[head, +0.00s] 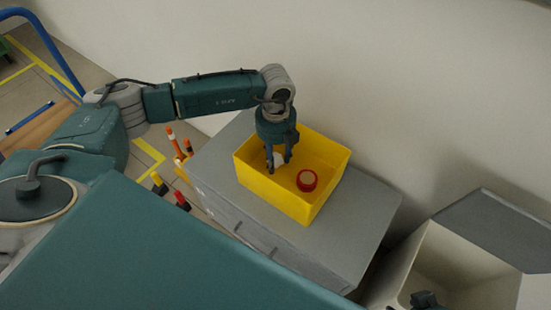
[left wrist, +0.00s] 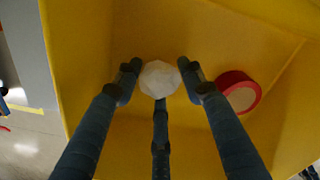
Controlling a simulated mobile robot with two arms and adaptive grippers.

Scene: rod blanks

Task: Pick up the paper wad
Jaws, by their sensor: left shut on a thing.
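The paper wad is a white faceted lump (left wrist: 160,79) inside the yellow bin (head: 322,145). In the head view it is a small pale patch (head: 279,160) between my left fingers. My left gripper (head: 279,168) points down into the bin. In the left wrist view my left gripper (left wrist: 160,88) has a finger on each side of the wad and a third below it, shut on it. Whether the wad touches the bin floor is hard to tell.
A red-rimmed round roll (head: 307,180) with a tan face lies in the bin, right of the wad. The bin stands on a grey cabinet (head: 360,225). A pale open container (head: 400,265) with a grey lid is at lower right; a dark part there is cut off and unclear.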

